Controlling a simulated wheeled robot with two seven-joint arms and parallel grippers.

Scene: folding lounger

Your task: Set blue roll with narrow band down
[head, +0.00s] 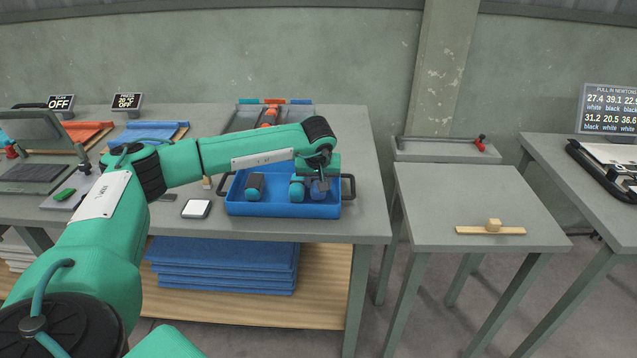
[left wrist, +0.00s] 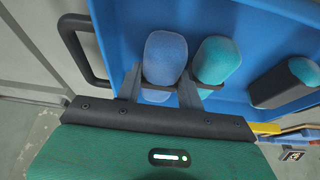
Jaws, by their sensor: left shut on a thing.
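A blue roll with a narrow dark band (left wrist: 165,58) is between the two fingers of my left gripper (left wrist: 160,88), which is shut on it. In the head view the blue roll (head: 320,189) is at the right end of the blue tray (head: 270,210), partly covered by my left gripper (head: 319,180). I cannot tell whether the roll touches the tray floor. A teal roll (left wrist: 218,60) lies close beside it, also seen in the head view (head: 297,188). A roll with a wide dark band (head: 255,185) lies at the tray's left. My right gripper is out of view.
The tray has black handles (head: 349,187) at its ends. A white square pad (head: 196,209) lies left of it on the table. Behind is a grey bin with orange rolls (head: 269,117). A side table (head: 480,205) holds a wooden piece (head: 491,230).

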